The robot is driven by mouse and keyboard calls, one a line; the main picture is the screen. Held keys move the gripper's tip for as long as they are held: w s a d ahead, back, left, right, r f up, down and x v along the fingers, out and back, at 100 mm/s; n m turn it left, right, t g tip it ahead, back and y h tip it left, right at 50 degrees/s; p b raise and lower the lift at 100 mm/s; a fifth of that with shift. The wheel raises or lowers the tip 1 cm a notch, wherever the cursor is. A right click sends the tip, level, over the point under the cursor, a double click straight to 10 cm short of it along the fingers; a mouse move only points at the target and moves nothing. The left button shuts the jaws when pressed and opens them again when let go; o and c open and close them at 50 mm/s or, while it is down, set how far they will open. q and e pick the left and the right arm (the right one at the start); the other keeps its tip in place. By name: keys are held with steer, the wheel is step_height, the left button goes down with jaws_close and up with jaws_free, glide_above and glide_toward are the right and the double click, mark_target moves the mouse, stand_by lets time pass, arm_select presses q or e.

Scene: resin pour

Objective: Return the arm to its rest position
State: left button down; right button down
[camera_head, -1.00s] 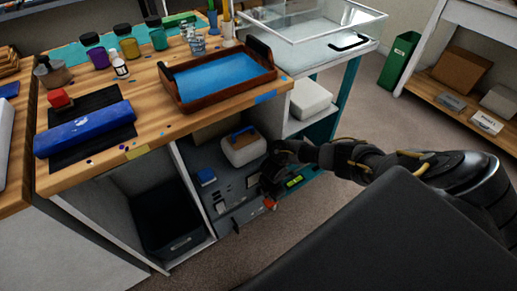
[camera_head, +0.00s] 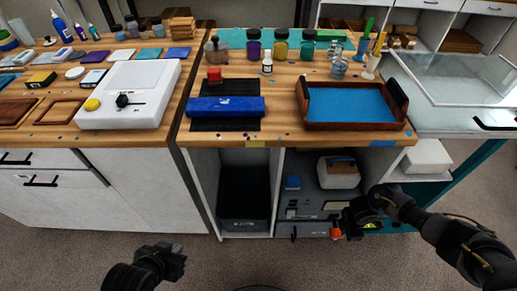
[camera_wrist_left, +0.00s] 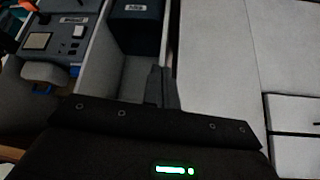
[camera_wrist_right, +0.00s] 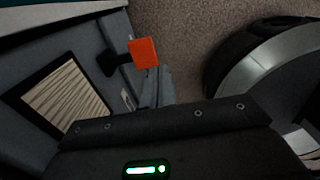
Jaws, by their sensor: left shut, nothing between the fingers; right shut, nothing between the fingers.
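My left gripper (camera_head: 179,258) hangs low over the carpet in front of the white cabinets. It is shut and empty; its closed fingers (camera_wrist_left: 162,88) show in the left wrist view against the cabinet fronts. My right gripper (camera_head: 345,222) is low at the right, in front of the grey machine in the open lower compartment. It is shut and empty, and its closed fingers (camera_wrist_right: 158,88) show in the right wrist view beside an orange-red knob (camera_wrist_right: 144,53) on a black stem. Whether they touch the knob I cannot tell. The knob also shows in the head view (camera_head: 336,233).
The grey machine (camera_head: 300,211) stands under the wooden bench (camera_head: 285,133), beside a dark bin (camera_head: 243,198). A brown tray with a blue base (camera_head: 303,110) and a blue roll (camera_head: 226,106) lie on the bench. The carpet (camera_head: 222,262) between my grippers is clear.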

stand_by(0.3)
arm_select(q)
steer(key=shift+f, duration=0.1)
arm_select(e)
steer(key=shift+a, duration=0.1)
